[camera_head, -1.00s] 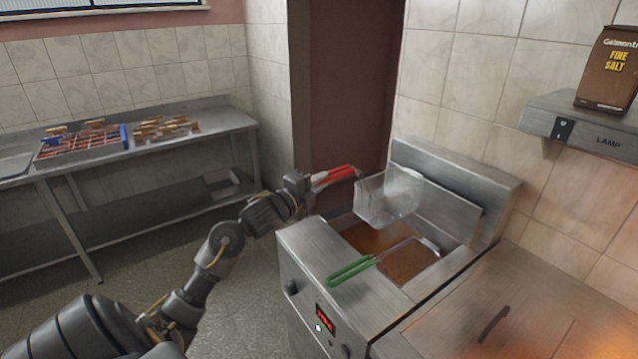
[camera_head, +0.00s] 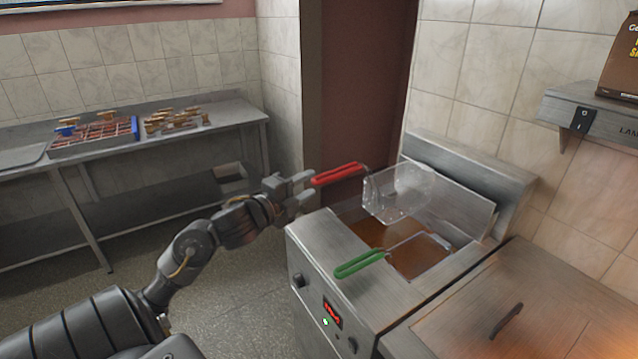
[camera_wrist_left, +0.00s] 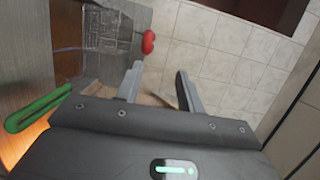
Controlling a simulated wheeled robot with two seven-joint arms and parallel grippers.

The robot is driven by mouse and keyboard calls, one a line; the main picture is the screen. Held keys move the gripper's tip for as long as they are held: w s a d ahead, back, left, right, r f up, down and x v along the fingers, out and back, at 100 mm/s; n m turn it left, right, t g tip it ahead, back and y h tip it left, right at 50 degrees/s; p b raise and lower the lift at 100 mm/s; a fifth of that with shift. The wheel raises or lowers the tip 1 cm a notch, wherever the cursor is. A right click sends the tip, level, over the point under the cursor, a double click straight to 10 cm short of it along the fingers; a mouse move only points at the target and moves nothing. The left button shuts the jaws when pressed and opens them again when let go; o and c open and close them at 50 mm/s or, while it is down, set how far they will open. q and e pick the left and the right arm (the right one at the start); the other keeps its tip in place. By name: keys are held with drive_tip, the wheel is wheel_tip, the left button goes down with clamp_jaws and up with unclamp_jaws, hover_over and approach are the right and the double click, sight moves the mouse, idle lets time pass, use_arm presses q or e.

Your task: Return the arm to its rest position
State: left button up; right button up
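My left gripper (camera_head: 303,189) is open and empty, just left of the red handle (camera_head: 337,174) of a wire fryer basket (camera_head: 398,193). A gap shows between its fingers, which also appear spread in the left wrist view (camera_wrist_left: 158,84). The red-handled basket is at the back of the fryer, above the oil. In the left wrist view the red handle (camera_wrist_left: 148,42) lies beyond the fingers and outside them. My left arm reaches in from the lower left. My right gripper is not in view.
The steel fryer (camera_head: 318,254) also holds a green-handled basket (camera_head: 360,263), low in the oil. A steel table (camera_head: 228,124) at the back left carries a blue-edged tray (camera_head: 95,150) and several skewered items. A lidded counter (camera_head: 470,318) is at right, below a lamp shelf (camera_head: 560,110).

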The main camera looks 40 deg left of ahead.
use_arm(q)
drive_tip(key=shift+s, duration=1.05)
